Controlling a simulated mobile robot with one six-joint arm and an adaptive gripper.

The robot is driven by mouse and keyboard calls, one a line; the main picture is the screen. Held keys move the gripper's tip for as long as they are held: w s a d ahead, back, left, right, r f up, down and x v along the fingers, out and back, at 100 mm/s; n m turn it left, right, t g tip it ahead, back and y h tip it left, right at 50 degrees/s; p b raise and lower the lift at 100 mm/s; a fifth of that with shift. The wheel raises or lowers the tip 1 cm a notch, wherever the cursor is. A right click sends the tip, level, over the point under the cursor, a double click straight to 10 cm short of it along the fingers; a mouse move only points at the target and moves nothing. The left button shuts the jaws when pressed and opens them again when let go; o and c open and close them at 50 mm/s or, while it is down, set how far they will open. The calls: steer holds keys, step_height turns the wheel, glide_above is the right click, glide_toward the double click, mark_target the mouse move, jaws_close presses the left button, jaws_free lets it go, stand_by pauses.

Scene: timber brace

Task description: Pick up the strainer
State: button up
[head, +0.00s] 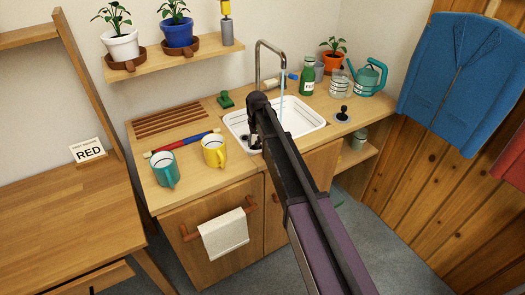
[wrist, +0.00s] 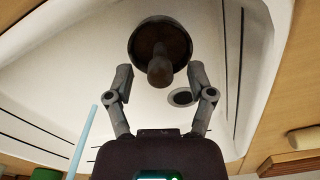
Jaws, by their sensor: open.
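In the wrist view, a dark round strainer (wrist: 143,40) with a rounded brown knob stands in the white sink (wrist: 60,95). The knob points toward my camera. My gripper (wrist: 160,78) is open, with one finger on each side of the knob's tip. I cannot tell how far the fingers are from the strainer in depth. A dark drain hole (wrist: 180,97) shows beside the right finger. In the head view, my gripper (head: 254,136) is over the left part of the sink (head: 307,122). My arm hides the strainer there.
The faucet (head: 259,62) runs a stream of water (head: 282,108) into the sink. Yellow (head: 214,152) and teal (head: 164,170) mugs stand at left. A black-knobbed item (head: 343,113), a green bottle (head: 307,80) and a teal watering can (head: 370,79) stand at right.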

jaws_close()
stand_by(0.3)
steer(key=shift+r, duration=0.2)
step_height(320, 180, up, 10)
steer(key=p, duration=1)
steer(key=shift+f, duration=0.2)
stand_by(0.5)
